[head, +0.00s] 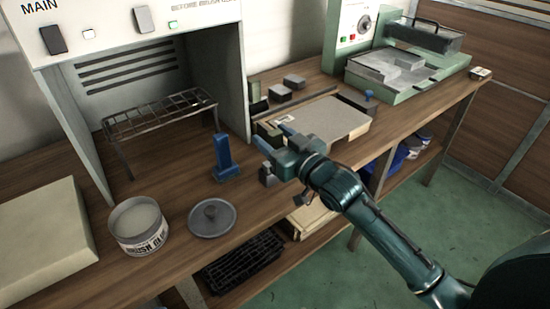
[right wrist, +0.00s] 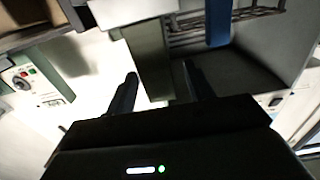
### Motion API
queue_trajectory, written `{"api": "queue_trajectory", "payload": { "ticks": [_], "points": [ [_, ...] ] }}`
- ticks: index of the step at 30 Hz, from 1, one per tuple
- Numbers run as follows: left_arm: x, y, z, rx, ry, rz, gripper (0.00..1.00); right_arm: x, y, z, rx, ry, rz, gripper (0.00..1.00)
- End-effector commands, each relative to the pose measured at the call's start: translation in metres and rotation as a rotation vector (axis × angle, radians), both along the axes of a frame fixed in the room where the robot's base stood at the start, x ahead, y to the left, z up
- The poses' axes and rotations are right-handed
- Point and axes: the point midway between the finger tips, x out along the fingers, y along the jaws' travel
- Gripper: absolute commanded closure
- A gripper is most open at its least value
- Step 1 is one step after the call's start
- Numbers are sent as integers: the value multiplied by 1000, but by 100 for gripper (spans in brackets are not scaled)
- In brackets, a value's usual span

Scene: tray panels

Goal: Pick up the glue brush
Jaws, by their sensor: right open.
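My right gripper (head: 273,137) is open and empty over the bench, at the near left corner of a grey board. In the right wrist view its two fingers (right wrist: 160,72) point at a grey-green block (right wrist: 150,55), which shows between and beyond them. A blue upright piece on a blue foot (head: 223,158) stands to the left of the gripper, apart from it; a blue strip in the right wrist view (right wrist: 218,22) looks like the same piece. I cannot tell whether it is the glue brush; no bristles show. A round glue tin (head: 138,240) with a printed label stands further left. My left gripper is out of view.
A round grey lid (head: 212,219) lies by the bench's front edge. A wire rack (head: 160,112) stands inside the open cabinet. The grey board (head: 325,118) and small blocks (head: 294,82) lie behind the gripper. A green machine (head: 408,70) is at back right.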

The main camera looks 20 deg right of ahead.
Motion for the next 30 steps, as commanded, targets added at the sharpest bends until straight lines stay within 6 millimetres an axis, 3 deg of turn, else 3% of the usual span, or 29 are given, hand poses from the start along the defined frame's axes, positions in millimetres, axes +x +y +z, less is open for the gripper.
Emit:
{"api": "queue_trajectory", "payload": {
  "ticks": [3, 20, 30],
  "points": [
    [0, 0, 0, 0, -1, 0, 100, 0, 0, 0, 0, 0, 0, 49],
    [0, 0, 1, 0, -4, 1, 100, -1, 0, 0, 0, 0, 0, 95],
    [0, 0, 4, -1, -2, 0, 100, 0, -1, 10, 0, -3, 0, 96]
  ]
}}
